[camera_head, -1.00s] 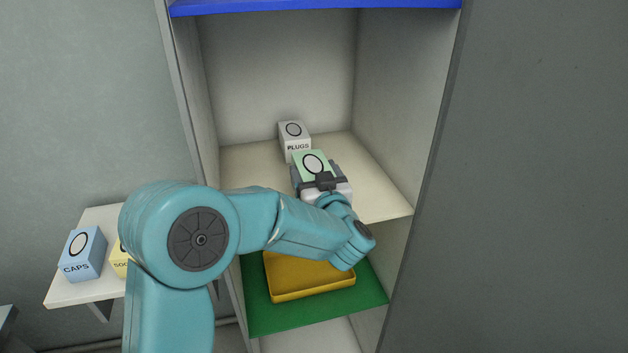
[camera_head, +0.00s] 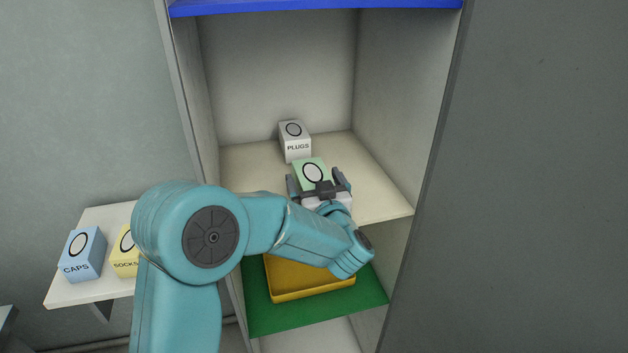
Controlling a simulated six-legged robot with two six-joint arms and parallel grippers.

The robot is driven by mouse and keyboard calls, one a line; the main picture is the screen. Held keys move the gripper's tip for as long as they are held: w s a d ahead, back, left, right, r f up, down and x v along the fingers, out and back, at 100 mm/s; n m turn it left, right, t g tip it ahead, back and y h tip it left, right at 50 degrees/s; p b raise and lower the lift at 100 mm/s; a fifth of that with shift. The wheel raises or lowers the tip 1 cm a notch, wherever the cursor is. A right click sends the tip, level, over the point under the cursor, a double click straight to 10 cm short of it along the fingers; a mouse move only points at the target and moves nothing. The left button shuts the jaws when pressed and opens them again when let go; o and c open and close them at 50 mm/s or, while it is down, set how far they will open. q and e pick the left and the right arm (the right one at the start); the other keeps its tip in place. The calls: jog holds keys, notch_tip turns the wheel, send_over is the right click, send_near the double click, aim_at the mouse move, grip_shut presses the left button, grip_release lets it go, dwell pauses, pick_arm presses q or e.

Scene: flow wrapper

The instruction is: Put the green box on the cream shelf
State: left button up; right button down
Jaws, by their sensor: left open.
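The green box (camera_head: 311,172) with a white oval on top is on the cream shelf (camera_head: 375,193), in front of the grey PLUGS box. My left gripper (camera_head: 316,180) is open, with one finger on each side of the green box and gaps beside it. The gripper's body and wrist hide the box's front face. My right gripper is not in view.
The grey PLUGS box (camera_head: 295,142) stands behind the green box. A yellow tray (camera_head: 305,283) lies on the green shelf (camera_head: 290,318) below. A blue shelf (camera_head: 315,6) is above. A blue CAPS box (camera_head: 82,254) and a yellow SOCKS box (camera_head: 124,256) stand on a side shelf at left.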

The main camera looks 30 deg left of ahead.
pick_arm(q)
jog(key=b+v, duration=0.1)
jog(key=v, duration=1)
jog(key=shift+s+d, duration=0.2)
jog(key=shift+s+d+f, duration=0.1)
